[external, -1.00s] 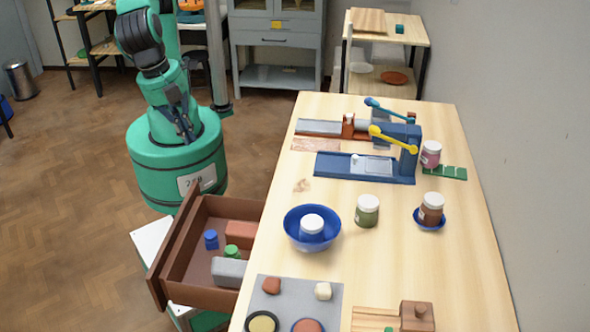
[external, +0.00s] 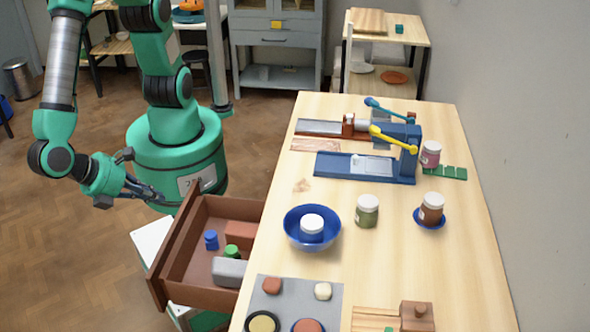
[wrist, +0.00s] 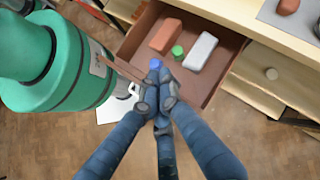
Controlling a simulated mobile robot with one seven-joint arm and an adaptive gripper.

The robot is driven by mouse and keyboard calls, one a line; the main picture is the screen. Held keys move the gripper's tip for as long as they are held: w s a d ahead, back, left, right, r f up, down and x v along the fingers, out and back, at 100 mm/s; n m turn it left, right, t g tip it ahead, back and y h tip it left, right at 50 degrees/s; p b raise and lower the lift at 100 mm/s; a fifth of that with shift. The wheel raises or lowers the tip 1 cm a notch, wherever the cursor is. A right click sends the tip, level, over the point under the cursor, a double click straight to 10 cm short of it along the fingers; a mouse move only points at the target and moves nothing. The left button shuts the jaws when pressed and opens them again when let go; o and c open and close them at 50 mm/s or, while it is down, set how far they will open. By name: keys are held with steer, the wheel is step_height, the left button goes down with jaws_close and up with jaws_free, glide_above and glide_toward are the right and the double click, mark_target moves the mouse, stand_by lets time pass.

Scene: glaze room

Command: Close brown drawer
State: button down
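The brown drawer (external: 168,262) is pulled out from the left side of the wooden table. Its front panel faces left, and it also shows in the wrist view (wrist: 213,88). Inside lie a reddish block (external: 240,234), a grey block (external: 229,271), a blue jar (external: 211,241) and a green jar (external: 232,251). My gripper (external: 160,196) is left of the drawer front, outside the drawer and apart from it as far as I can tell. In the wrist view its fingertips (wrist: 158,90) are together with nothing between them, and they hide part of the drawer front.
The table (external: 290,182) holds a blue bowl (external: 312,241) with a white-lidded jar, more jars, and a blue lever press (external: 365,168). A white surface (external: 150,238) lies low beside the drawer.

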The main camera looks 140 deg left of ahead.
steer(key=s+d+f+m+t+y, duration=0.1)
steer(key=s+d+f+m+t, duration=0.3)
steer(key=f, duration=0.5)
steer(key=s+d+f+m+t+y, duration=0.2)
steer(key=s+d+f+m+t, duration=0.2)
steer(key=d+f, duration=0.3)
steer(key=s+d+f+m+t+y, duration=0.1)
steer(key=s+d+f+m+t, duration=0.3)
steer(key=f, duration=0.7)
steer(key=shift+d+f+m+t, duration=0.25)
steer(key=shift+d+m+t, duration=0.35)
steer(key=shift+m, duration=0.5)
steer(key=shift+w, duration=0.1)
steer(key=b+x, duration=0.2)
steer(key=x, duration=1.1)
steer(key=shift+a, duration=0.35)
steer(key=shift+w+a, duration=0.1)
steer(key=shift+w, duration=0.1)
